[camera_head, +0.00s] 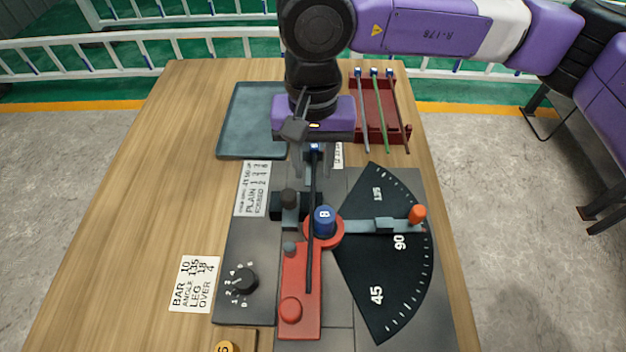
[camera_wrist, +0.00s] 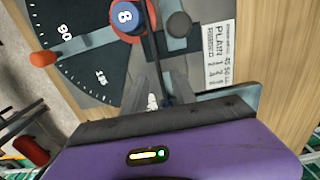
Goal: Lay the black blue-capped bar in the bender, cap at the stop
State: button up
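In the wrist view the bar (camera_wrist: 151,45) runs between the fingers to the cap (camera_wrist: 167,102). The stop is hidden or not clear beneath my gripper.
A red rack (camera_head: 362,112) at the back right holds several blue-capped bars, one green. A grey-blue tray (camera_head: 236,115) lies at the back left. The bending lever with an orange knob (camera_head: 417,214) points right, near 90 on the dial. The table's left side is mostly clear.

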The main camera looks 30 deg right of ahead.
jog(key=shift+f+b, duration=1.3)
jog(key=shift+c, duration=0.4)
grip_shut()
jog(key=shift+a+b, duration=0.25)
jog(key=shift+b, duration=0.05)
jog(key=shift+a+r, duration=0.1)
jog(key=shift+r, duration=0.1)
notch_tip(320, 180, up, 7)
jog(key=p, duration=0.3)
jog(key=shift+r, duration=0.2)
dwell(0.6)
